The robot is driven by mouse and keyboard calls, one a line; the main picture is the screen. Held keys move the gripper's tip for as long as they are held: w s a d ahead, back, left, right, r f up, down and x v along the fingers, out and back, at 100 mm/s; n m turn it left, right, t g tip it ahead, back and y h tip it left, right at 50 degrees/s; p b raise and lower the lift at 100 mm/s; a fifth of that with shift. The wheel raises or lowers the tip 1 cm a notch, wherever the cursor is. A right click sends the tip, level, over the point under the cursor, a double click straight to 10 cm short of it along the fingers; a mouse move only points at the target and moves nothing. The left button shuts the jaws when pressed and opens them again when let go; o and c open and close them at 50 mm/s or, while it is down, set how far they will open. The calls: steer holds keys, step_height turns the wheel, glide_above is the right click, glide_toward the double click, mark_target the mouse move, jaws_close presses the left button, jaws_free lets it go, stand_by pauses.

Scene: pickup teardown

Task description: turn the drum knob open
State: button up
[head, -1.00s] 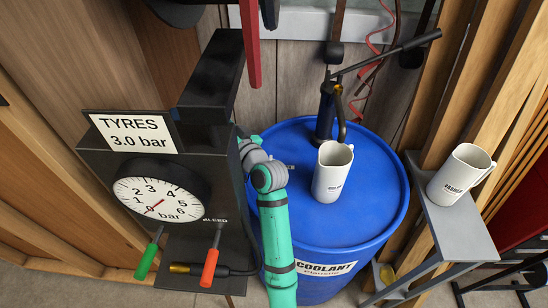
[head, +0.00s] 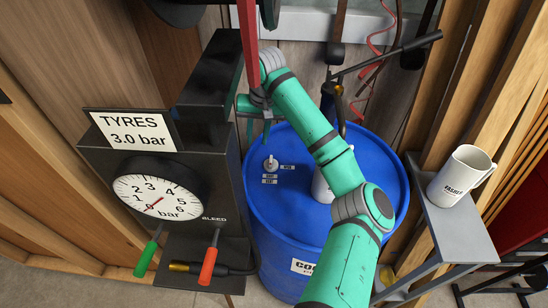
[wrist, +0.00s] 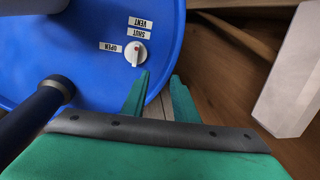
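The drum knob (head: 270,163), small and pale, sits on the top of the blue drum (head: 285,215), near its left side. I cannot tell which label the knob points to. In the head view my gripper (head: 258,132) is above and behind the knob.
A black pump (head: 338,95) with a long handle stands at the back of the drum. The tyre gauge stand (head: 226,75) is close on the left. Another white jug (head: 460,175) stands on the right shelf.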

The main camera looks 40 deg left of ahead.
mark_target(271, 161)
steer(key=w+d+r+m+h, duration=0.1)
steer(key=w+d+h, duration=0.1)
steer(key=d, duration=0.2)
steer(key=f, duration=1)
steer(key=shift+s+a+f, duration=0.1)
steer(key=shift+s+f, duration=0.1)
steer(key=shift+f, duration=0.05)
steer(key=shift+c, duration=0.4)
jaws_close()
